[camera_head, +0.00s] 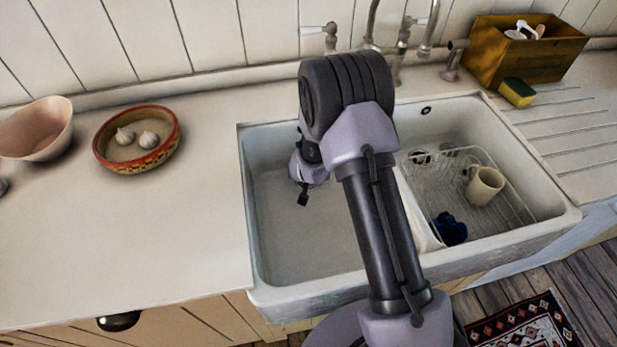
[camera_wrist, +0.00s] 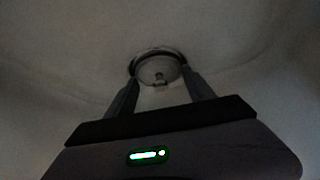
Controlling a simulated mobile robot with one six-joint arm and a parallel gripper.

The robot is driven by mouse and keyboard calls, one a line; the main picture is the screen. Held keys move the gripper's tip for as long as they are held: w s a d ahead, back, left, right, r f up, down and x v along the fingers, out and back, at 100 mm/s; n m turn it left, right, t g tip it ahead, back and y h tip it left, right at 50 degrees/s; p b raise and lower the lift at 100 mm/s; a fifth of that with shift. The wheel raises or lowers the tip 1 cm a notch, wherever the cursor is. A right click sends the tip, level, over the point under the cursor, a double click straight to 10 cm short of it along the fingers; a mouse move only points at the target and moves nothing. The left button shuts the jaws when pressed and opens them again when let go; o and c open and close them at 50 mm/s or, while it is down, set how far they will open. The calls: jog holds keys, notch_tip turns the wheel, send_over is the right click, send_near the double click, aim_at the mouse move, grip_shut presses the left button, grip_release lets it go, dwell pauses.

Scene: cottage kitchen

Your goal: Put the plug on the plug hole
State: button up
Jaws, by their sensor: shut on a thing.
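My gripper (camera_head: 303,198) reaches down into the left basin of the white double sink (camera_head: 262,262). In the wrist view my gripper (camera_wrist: 160,84) has its two fingers on either side of a round grey plug (camera_wrist: 157,68) with a small knob on its near side, and is shut on it. A dark ring shows around the plug's edge against the pale basin surface. The plug hole itself is not clearly seen; I cannot tell whether the plug is over it, in it or apart from it. In the head view my arm hides the plug and the hole.
The right basin holds a wire rack (camera_head: 505,205) with a cream mug (camera_head: 484,186) and a dark blue cloth (camera_head: 450,229). Taps (camera_head: 402,40) stand behind the sink. A garlic bowl (camera_head: 168,150), pink bowl (camera_head: 38,128), sponge (camera_head: 516,92) and wooden box (camera_head: 520,55) stand on the counter.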

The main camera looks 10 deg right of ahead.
jog(key=o, duration=1.5)
jog(key=s+a+r+y+p, duration=0.15)
jog(key=s+r, duration=0.25)
jog(key=r, duration=0.5)
jog(key=s+a+r+p, duration=0.15)
jog(key=s+r, duration=0.25)
jog(key=r, duration=0.5)
jog(key=s+a+r+y+p, duration=0.1)
jog(key=s+r+p, duration=0.15)
jog(key=r, duration=0.65)
jog(key=s+r, duration=0.4)
jog(key=s, duration=0.3)
jog(key=s+r+m, duration=0.1)
jog(key=s+r, duration=0.3)
jog(key=s, duration=0.4)
jog(key=s+r+m+b, duration=0.1)
jog(key=s+r, duration=0.3)
jog(key=s, duration=0.3)
jog(key=shift+s+d+r+g+y, duration=0.1)
jog(key=shift+s+d+g+y, duration=0.1)
jog(key=shift+s+g+y, duration=0.15)
